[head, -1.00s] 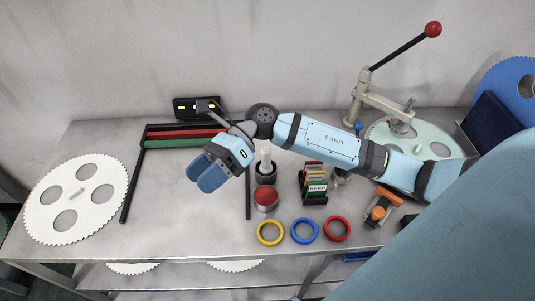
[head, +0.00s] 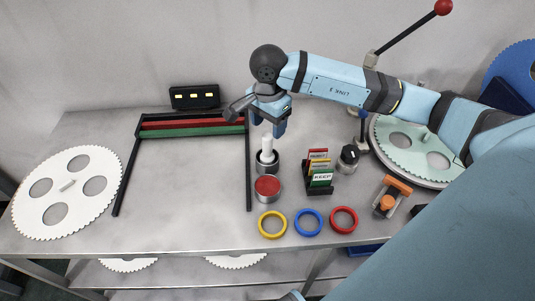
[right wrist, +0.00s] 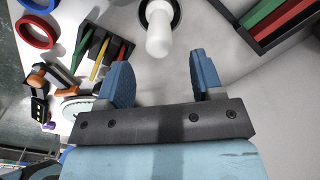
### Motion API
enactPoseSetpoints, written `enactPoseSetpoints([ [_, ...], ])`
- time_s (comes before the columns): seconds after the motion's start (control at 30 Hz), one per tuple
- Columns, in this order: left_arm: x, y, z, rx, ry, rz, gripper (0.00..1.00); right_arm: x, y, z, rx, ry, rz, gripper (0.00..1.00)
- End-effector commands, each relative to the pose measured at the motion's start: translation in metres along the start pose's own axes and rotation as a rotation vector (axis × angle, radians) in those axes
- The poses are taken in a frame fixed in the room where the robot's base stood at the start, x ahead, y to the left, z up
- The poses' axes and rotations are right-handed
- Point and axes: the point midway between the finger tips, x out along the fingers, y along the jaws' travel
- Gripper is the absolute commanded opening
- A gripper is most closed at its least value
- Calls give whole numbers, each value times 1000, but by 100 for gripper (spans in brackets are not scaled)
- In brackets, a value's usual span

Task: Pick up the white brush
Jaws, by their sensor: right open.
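The white brush (head: 267,147) stands upright in a dark round holder (head: 266,167) near the middle of the table. Its white handle points up. My right gripper (head: 269,127) is open and empty, with its blue fingers pointing down just above and behind the handle. In the right wrist view the brush (right wrist: 159,32) shows beyond the open fingertips of the gripper (right wrist: 162,75), roughly between their lines, apart from both. The brush's lower part is hidden inside the holder. My left gripper is not in view.
A red-topped tin (head: 267,188) stands just in front of the holder. A card rack (head: 319,178) and a dark-topped knob (head: 348,158) are to the right. Yellow (head: 272,224), blue (head: 308,222) and red (head: 343,219) rings lie at the front. A black frame (head: 249,180) lies left.

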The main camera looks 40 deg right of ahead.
Motion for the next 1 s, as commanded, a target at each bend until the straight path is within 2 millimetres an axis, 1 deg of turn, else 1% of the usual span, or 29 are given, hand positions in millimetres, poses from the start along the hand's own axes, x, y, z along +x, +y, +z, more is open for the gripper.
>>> enactPoseSetpoints([
  [0.03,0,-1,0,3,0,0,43,5,0,0,1,-1,2,61],
  [0.17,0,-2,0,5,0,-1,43,12,0,1,0,-2,2,61],
  [0.23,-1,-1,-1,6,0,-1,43,20,0,2,0,-3,2,61],
  [0.4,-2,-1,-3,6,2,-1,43,46,1,4,1,-3,3,61],
  [0.5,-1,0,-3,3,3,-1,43,57,1,4,1,-3,2,61],
  [0.6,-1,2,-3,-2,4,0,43,61,0,4,0,-2,0,61],
  [0.8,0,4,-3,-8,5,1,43,62,0,4,0,-2,-1,61],
  [0.87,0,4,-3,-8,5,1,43,61,0,4,0,-2,0,47],
  [0.9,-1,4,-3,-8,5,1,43,61,0,4,0,-2,0,38],
  [0.97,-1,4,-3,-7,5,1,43,61,0,4,0,-2,0,24],
  [1.0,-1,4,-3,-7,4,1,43,61,0,4,0,-2,0,15],
])
